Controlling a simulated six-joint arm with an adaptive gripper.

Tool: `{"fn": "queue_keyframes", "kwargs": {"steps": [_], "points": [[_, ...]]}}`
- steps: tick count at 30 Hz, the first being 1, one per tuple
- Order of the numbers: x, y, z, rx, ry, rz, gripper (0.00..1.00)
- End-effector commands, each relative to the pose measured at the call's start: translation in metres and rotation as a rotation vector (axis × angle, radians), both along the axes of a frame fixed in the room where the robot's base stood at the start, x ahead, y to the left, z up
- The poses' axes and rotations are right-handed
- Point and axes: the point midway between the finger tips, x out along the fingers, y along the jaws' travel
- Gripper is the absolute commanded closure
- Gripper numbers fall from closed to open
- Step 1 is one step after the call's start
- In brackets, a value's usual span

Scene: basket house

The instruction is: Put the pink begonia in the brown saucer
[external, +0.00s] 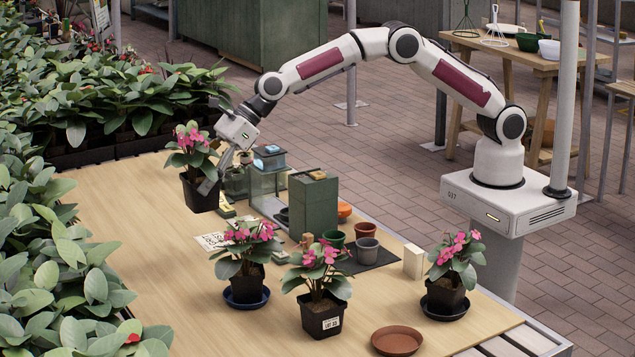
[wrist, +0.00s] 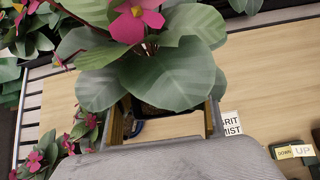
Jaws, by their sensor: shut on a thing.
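A pink begonia (external: 191,140) in a black pot (external: 200,198) is at the far left of the table, upright. My gripper (external: 212,178) is shut on this pot. Whether the pot's base touches the table is hard to tell. In the wrist view the begonia's leaves (wrist: 165,72) and pink flowers fill the top middle, and my gripper (wrist: 165,122) has a finger on each side of the pot; the leaves hide much of the pot. The brown saucer (external: 397,341) lies empty at the table's front right, well away from my gripper.
Other pink begonias stand toward the front: one on a blue saucer (external: 246,300), one in a labelled pot (external: 321,318), one on a dark saucer (external: 445,312). A green box (external: 313,205) and small pots stand mid-table. Dense foliage lines the left. The left front tabletop is bare.

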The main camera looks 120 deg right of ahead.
Motion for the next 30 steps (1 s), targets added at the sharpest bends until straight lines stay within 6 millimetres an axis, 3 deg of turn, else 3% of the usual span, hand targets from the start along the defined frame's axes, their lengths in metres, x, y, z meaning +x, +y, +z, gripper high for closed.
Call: {"fn": "queue_keyframes", "kwargs": {"steps": [6, 13, 24, 30], "points": [[0.004, 0.070, 0.002, 0.000, -0.001, 0.078, 0.71], [-0.005, 0.148, -0.005, 0.000, -0.002, 0.153, 0.71], [-0.041, 0.268, -0.023, 0.000, 0.000, 0.328, 0.71], [-0.061, 0.312, -0.031, 0.001, -0.001, 0.414, 0.71]]}}
